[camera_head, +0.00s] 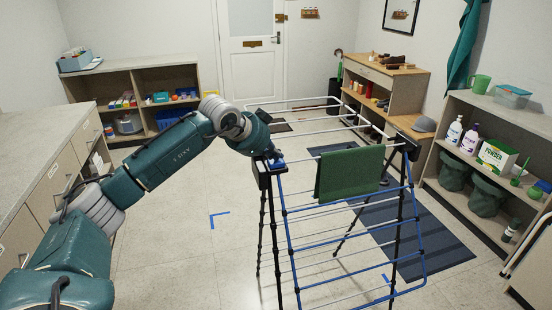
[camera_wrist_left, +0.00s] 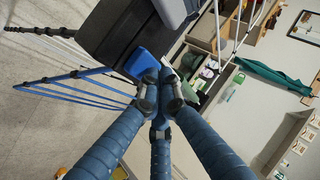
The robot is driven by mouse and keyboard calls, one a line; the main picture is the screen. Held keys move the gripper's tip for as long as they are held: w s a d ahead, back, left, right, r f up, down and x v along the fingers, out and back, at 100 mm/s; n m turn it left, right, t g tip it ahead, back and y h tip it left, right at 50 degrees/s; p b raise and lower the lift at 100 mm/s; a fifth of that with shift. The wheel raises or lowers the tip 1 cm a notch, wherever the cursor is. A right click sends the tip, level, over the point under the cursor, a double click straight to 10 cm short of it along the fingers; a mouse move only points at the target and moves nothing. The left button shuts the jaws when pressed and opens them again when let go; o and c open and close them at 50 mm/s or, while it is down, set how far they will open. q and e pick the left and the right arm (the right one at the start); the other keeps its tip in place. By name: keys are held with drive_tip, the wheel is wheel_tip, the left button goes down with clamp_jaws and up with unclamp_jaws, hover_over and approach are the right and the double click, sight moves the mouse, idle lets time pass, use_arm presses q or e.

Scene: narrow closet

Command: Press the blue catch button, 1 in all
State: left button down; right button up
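The blue catch button (camera_wrist_left: 143,62) shows in the left wrist view as a blue block on a dark hinge housing (camera_wrist_left: 115,32). In the head view the blue catch (camera_head: 277,163) is at the near left top corner of the folding drying rack (camera_head: 285,211), partly hidden by my gripper. My left gripper (camera_head: 271,154) is right at that corner. In the left wrist view its fingers (camera_wrist_left: 158,85) are drawn together, with nothing seen between them. The tips overlap the lower edge of the blue button; I cannot tell whether they touch it. My right gripper is not in view.
The rack stands unfolded with a green towel (camera_head: 349,173) over its bars. A striped mat (camera_head: 425,240) lies right of it. Shelves (camera_head: 500,118) line the right wall, and a drawer cabinet (camera_head: 48,190) is at left. The floor (camera_head: 185,245) left of the rack is clear.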

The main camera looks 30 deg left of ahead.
sight(275, 162)
use_arm(q)
drive_tip(key=shift+r+p, duration=0.3)
drive_tip(key=shift+r, duration=0.5)
drive_tip(key=shift+r+p, duration=1.6)
drive_tip(key=shift+r, duration=1)
